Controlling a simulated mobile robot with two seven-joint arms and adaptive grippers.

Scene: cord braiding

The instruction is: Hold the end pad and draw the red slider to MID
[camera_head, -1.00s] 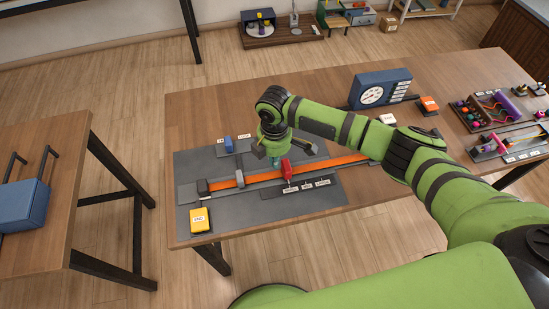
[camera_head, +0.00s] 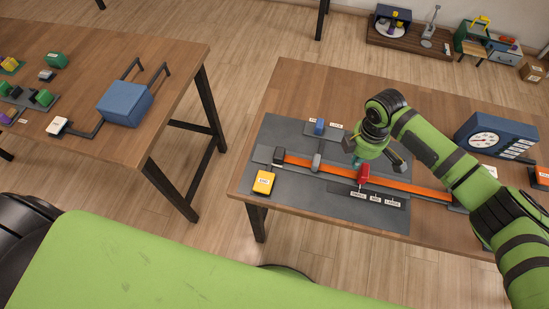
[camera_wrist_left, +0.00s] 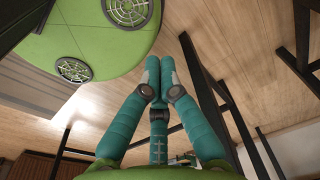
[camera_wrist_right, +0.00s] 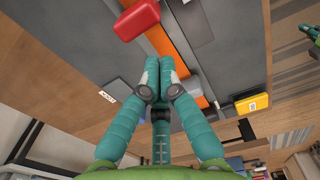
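The red slider (camera_head: 363,174) sits on the orange band (camera_head: 405,185), beside the leftmost of the three labels (camera_head: 358,194) on the dark strip. It also shows at the top of the right wrist view (camera_wrist_right: 137,19). The yellow pad (camera_head: 264,182) lies at the mat's front left corner and shows in the right wrist view (camera_wrist_right: 251,103). My right gripper (camera_head: 358,162) points down just behind the slider. Its fingertips (camera_wrist_right: 158,66) are together over the band, with nothing seen between them. My left gripper (camera_wrist_left: 158,66) is shut and empty over the floor, outside the head view.
A grey block (camera_head: 316,161) straddles the band left of the slider. A small blue block (camera_head: 319,127) stands behind it on the grey mat (camera_head: 290,192). A blue dial box (camera_head: 493,137) is at the right. Another table (camera_head: 165,75) with a blue case (camera_head: 125,103) stands left, across a floor gap.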

